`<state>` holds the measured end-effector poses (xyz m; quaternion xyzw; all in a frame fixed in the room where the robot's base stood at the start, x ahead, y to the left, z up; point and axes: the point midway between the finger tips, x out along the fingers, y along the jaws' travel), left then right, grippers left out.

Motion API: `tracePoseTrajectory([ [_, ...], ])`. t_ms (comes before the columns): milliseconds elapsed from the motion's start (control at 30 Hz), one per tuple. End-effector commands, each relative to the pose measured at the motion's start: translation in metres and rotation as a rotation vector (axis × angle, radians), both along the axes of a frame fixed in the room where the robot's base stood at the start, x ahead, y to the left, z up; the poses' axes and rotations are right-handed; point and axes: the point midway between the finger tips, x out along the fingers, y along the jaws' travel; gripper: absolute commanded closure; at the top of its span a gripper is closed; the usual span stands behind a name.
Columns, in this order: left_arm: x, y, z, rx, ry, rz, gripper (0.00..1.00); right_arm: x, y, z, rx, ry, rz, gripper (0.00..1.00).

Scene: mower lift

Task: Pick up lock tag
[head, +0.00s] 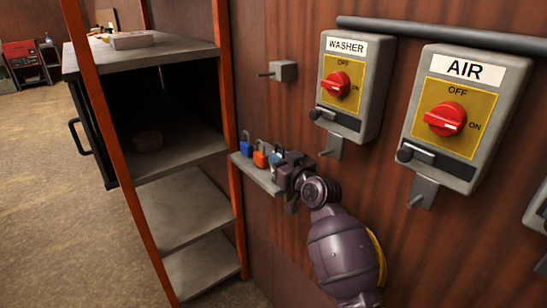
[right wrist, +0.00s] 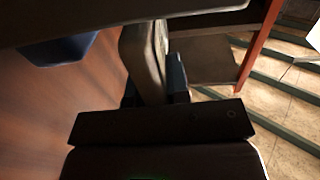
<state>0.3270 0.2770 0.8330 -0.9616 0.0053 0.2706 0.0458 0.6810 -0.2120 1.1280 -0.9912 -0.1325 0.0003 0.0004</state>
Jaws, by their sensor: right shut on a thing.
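My right gripper (head: 280,163) is at the right end of a small wall ledge (head: 262,181) in the head view. A blue padlock (head: 246,144) and an orange padlock (head: 261,155) stand on this ledge, left of the gripper. A bluish-grey item (head: 276,152) beside the fingers is mostly hidden. In the right wrist view, the right gripper (right wrist: 155,88) is shut on a flat greyish piece, taken as the lock tag (right wrist: 145,60), with a pale edge. Its print cannot be read. My left gripper is out of view.
The WASHER switch box (head: 348,85) and AIR switch box (head: 462,115) are on the wood wall, above and right of the gripper. A small grey peg box (head: 283,70) is above the ledge. An orange-framed shelf unit (head: 190,210) stands left. Open floor (head: 45,200) lies further left.

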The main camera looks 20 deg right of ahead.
Motion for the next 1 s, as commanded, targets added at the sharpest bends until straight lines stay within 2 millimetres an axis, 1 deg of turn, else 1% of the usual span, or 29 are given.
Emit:
tracePoseTrajectory([
  [33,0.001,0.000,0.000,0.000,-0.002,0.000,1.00,-0.012,-0.004,-0.001,-0.003,-0.001,-0.002,1.00],
  [300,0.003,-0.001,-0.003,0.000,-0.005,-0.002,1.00,-0.077,-0.022,-0.002,-0.003,0.001,-0.002,1.00],
  [500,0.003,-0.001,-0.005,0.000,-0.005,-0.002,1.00,-0.117,-0.032,-0.001,-0.003,0.000,-0.001,1.00],
  [600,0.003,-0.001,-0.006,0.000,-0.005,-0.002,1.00,-0.130,-0.036,-0.001,-0.002,0.000,-0.001,1.00],
  [700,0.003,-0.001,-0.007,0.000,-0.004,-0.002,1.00,-0.139,-0.038,-0.001,-0.002,0.000,-0.001,1.00],
  [833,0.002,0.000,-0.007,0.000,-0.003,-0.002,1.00,-0.145,-0.039,0.000,-0.002,-0.001,0.000,1.00],
  [1000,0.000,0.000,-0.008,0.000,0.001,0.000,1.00,-0.146,-0.040,0.000,-0.001,0.000,0.000,1.00],
])
